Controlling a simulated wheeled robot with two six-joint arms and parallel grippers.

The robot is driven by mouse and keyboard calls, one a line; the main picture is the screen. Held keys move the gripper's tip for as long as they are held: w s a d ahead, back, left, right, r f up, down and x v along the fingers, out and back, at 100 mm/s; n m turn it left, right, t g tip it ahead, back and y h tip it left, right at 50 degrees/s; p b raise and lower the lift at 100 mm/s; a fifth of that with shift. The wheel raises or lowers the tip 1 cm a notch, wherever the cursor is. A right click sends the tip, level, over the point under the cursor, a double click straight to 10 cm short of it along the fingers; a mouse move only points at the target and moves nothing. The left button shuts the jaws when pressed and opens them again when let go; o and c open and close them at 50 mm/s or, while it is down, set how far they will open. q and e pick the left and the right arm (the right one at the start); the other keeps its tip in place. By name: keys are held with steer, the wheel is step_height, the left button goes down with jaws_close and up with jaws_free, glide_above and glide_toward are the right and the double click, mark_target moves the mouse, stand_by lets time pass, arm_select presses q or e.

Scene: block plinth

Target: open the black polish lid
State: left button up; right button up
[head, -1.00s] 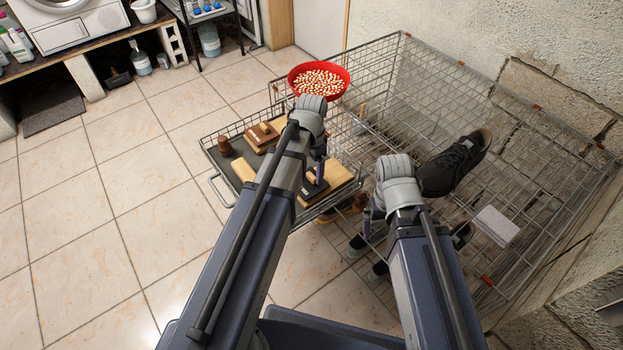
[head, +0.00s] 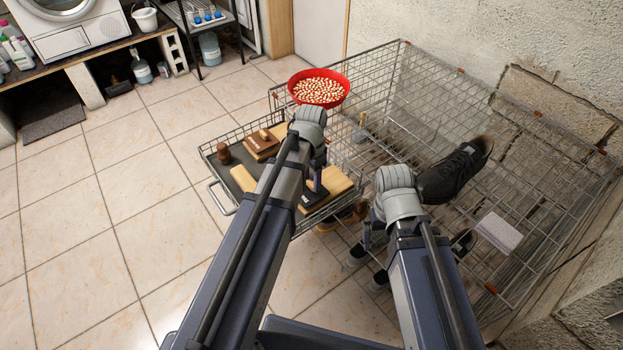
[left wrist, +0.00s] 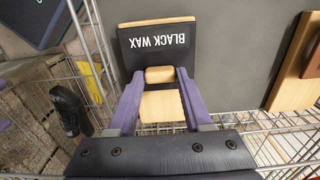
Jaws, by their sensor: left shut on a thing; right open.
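The black polish lid (left wrist: 158,48), a dark panel lettered BLACK WAX with a pale wood edge, shows in the left wrist view. My left gripper (left wrist: 160,78) has its purple fingers shut on the lid's pale wooden knob. In the head view the left gripper (head: 316,184) is over the right part of the wire tray, and the dark lid (head: 313,198) shows partly below it. Whether the lid is clear of what is under it cannot be told. My right gripper (head: 372,230) is open, to the right of the tray and low beside the wire cage.
The wire tray (head: 222,199) also holds a brown knob (head: 223,152), a brown wooden brush (head: 263,145) and pale wooden pieces. A red bowl (head: 319,88) of pale pieces stands behind.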

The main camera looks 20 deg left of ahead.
arm_select(q)
jaws_close()
stand_by(0.7)
